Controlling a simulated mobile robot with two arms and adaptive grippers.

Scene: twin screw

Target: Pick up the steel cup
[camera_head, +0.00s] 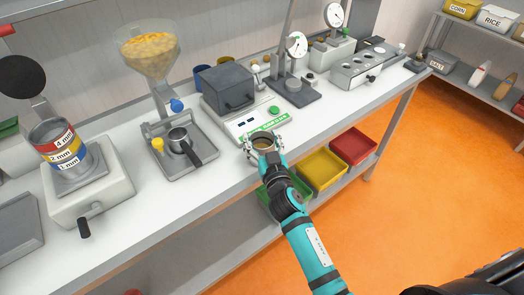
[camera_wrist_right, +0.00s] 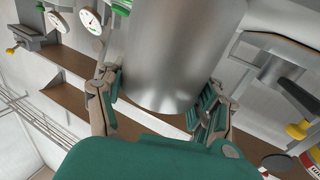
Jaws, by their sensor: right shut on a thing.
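The steel cup (camera_head: 263,136) is at the front edge of the bench, just in front of the green-trimmed scale. Its round rim faces up, and a tan-brown inside shows. My right gripper (camera_head: 264,147) is shut on it, with one finger on each side. In the right wrist view the shiny grey cup (camera_wrist_right: 178,50) fills the upper middle between the green-padded fingers of the gripper (camera_wrist_right: 160,103). I cannot tell whether its base is clear of the bench. My left gripper is not in view.
The scale (camera_head: 247,122) stands right behind the cup. Green, yellow (camera_head: 321,169) and red bins (camera_head: 353,145) sit below the front edge.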

